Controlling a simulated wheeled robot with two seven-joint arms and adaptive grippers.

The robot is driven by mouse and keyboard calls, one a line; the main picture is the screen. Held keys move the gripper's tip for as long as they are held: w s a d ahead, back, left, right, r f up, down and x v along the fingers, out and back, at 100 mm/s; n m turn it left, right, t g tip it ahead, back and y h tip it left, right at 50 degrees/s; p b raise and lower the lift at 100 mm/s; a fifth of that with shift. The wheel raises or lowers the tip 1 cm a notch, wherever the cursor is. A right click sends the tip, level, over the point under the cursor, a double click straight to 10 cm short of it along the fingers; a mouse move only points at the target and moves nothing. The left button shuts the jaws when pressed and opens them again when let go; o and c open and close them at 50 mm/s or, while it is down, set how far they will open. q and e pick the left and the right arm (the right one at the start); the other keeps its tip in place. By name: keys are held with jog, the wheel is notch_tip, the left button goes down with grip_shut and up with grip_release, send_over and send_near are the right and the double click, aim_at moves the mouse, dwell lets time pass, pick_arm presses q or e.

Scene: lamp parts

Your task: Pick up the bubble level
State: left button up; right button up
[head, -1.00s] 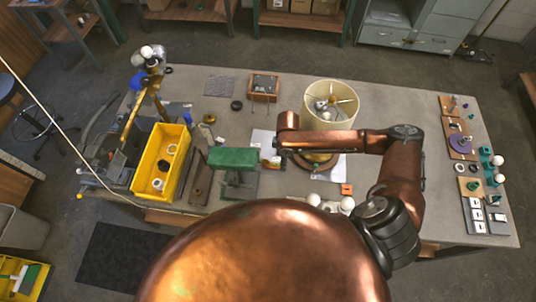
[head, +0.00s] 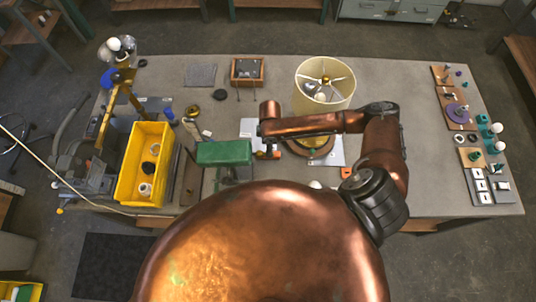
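I cannot make out the bubble level with certainty among the small items on the grey workbench (head: 400,185). My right arm reaches in from the right and bends left over the bench. Its gripper (head: 268,154) points down between the green box-shaped thing (head: 224,153) and the lampshade (head: 325,88). The gripper is too small and too covered by my wrist to show whether it is open or holds anything. My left gripper is not in view. My copper body hides the near middle edge of the bench.
A yellow bin (head: 128,178) with small parts stands on the left, beside a lamp with a yellow arm (head: 118,100). A wooden tray (head: 248,72) sits at the back. Boards with small parts (head: 452,98) line the right edge. The bench right of the lampshade is mostly bare.

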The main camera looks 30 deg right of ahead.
jog(key=shift+s+a+f+p, duration=0.1)
jog(key=shift+f+p, duration=0.1)
jog(key=shift+f, duration=0.95)
jog(key=shift+s+a+f+p, duration=0.1)
jog(key=shift+f+p, duration=0.05)
jog(key=shift+f, duration=0.95)
jog(key=shift+c, duration=0.7)
grip_shut()
